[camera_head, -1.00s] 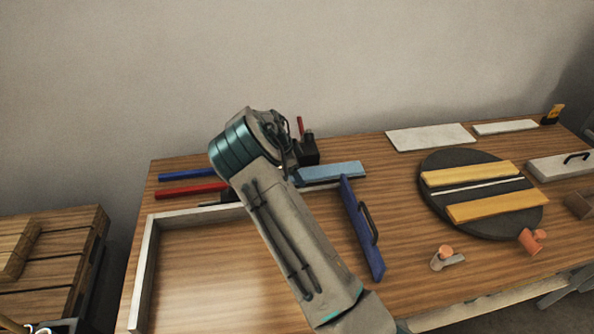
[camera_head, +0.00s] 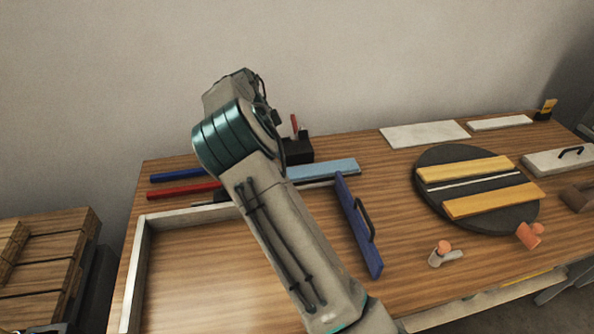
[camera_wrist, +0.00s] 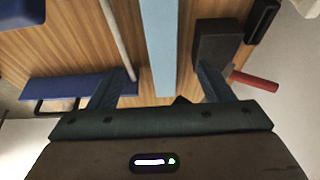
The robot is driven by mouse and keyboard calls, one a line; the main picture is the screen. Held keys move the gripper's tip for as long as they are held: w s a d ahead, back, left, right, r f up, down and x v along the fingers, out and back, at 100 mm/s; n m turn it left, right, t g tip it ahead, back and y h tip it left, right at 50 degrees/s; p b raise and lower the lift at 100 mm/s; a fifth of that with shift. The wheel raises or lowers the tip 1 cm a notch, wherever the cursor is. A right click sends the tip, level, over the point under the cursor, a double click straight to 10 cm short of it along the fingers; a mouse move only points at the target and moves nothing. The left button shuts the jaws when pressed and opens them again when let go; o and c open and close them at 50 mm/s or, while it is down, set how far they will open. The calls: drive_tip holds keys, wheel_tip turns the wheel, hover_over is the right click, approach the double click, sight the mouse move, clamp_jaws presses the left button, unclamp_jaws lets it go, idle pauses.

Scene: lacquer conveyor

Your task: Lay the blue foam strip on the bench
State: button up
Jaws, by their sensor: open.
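The light blue strip (camera_head: 325,169) lies towards the back of the wooden bench (camera_head: 400,300), its left part hidden behind my arm. In the wrist view the same strip (camera_wrist: 159,40) runs from the top edge down to between the fingers. My gripper (camera_wrist: 166,69) is open, with one finger to each side of the strip and a visible gap on both sides. I cannot tell its height above the strip. In the head view my gripper is hidden by my arm. A narrower, darker blue strip (camera_head: 177,175) lies at the back left.
A black block with a red handle (camera_head: 298,149) stands close behind the light blue strip. A dark blue handled board (camera_head: 358,225) and a pale frame (camera_head: 140,280) are in front. A red strip (camera_head: 185,189) lies left. A dark turntable (camera_head: 430,208) with yellow bars is right.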

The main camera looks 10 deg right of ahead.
drive_tip(key=s+d+r+n+y, duration=0.25)
drive_tip(key=s+r+n, duration=0.2)
drive_tip(key=s, duration=0.45)
drive_tip(key=s+d+r+n+y, duration=0.25)
drive_tip(key=s+r, duration=0.35)
drive_tip(key=s, duration=0.3)
drive_tip(key=s+n+t, duration=0.3)
drive_tip(key=s+n, duration=0.7)
drive_tip(key=s, duration=1.1)
drive_tip(key=shift+a+f+n+h, duration=0.2)
drive_tip(key=shift+a+n+h, duration=0.1)
drive_tip(key=shift+a+n, duration=0.1)
drive_tip(key=shift+w+d, duration=0.1)
